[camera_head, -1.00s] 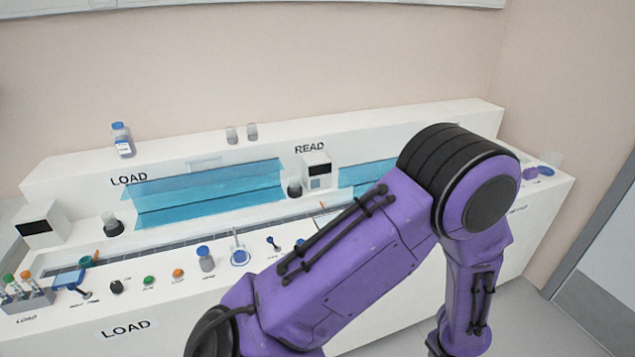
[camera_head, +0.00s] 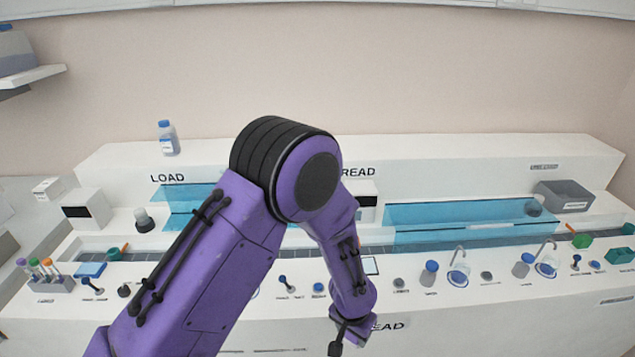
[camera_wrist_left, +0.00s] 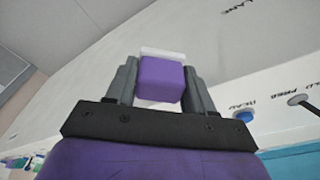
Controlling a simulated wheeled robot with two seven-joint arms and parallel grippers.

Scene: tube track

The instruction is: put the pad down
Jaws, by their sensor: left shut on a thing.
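My left gripper (camera_head: 350,332) hangs low in the head view, in front of the long white bench (camera_head: 470,310), near the READ label on its front. In the left wrist view, the left gripper (camera_wrist_left: 160,82) is shut on a purple block-shaped pad (camera_wrist_left: 161,79). The pad sits between the two dark fingers, with a white edge showing behind it. In the head view the held pad cannot be made out. My right gripper is in neither view.
A blue clear cover (camera_head: 460,215) and a grey bin (camera_head: 563,196) stand at the back right. The bench front is mostly bare.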

